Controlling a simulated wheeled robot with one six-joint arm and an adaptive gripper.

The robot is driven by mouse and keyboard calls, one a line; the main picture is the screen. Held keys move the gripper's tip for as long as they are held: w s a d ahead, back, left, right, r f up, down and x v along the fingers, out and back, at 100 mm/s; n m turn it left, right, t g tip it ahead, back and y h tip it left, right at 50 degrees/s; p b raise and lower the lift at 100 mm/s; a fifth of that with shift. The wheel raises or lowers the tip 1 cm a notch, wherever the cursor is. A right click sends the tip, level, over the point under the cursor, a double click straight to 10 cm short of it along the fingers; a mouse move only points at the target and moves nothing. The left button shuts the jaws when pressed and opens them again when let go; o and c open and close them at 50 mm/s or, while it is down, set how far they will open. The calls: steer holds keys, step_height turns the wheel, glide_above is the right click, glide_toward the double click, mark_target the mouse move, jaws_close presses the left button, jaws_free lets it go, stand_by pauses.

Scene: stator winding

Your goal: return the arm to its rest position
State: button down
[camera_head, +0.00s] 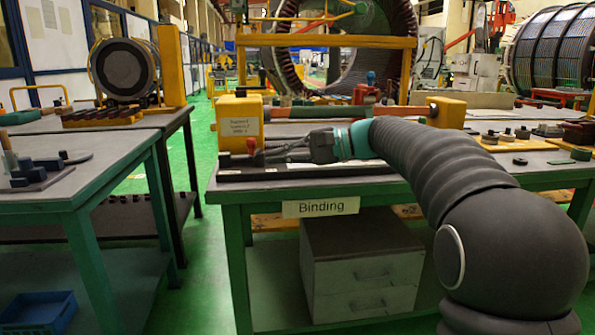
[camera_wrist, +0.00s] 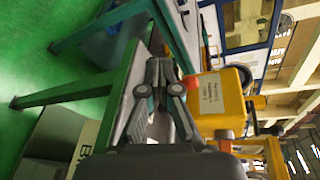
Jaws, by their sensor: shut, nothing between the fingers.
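My arm reaches in from the right of the head view, its dark ribbed sleeve stretched out level over the table marked "Binding" (camera_head: 320,208). My gripper (camera_head: 262,156) points left above the near left part of that table. Its fingers are together with nothing between them. In the wrist view, which is turned on its side, my gripper (camera_wrist: 158,72) shows its closed fingertips against the table edge. A yellow block with a label (camera_head: 240,121) stands just behind the fingertips; it also shows in the wrist view (camera_wrist: 217,100). I cannot tell the exact gap between them.
A long bar (camera_head: 330,112) runs between the yellow end blocks behind my arm. Dark parts (camera_head: 515,134) lie on the table's right. A second table (camera_head: 80,150) stands at left, with green floor (camera_head: 203,250) between. A drawer cabinet (camera_head: 362,265) sits below.

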steer(key=s+d+f+n+t+h, duration=0.1)
steer(key=s+d+f+h, duration=0.4)
steer(key=s, duration=0.5)
steer(key=s+d+f+n+t+h, duration=0.1)
steer(key=s+d+f+n+h, duration=0.1)
steer(key=s+d+f+h, duration=0.3)
steer(key=s+d+f+n+t+h, duration=0.2)
steer(key=s+d+f+h, duration=0.3)
steer(key=s+d+f, duration=0.4)
steer(key=s+f, duration=0.4)
steer(key=s, duration=0.4)
steer(key=shift+d+f, duration=0.15)
steer(key=shift+d, duration=0.25)
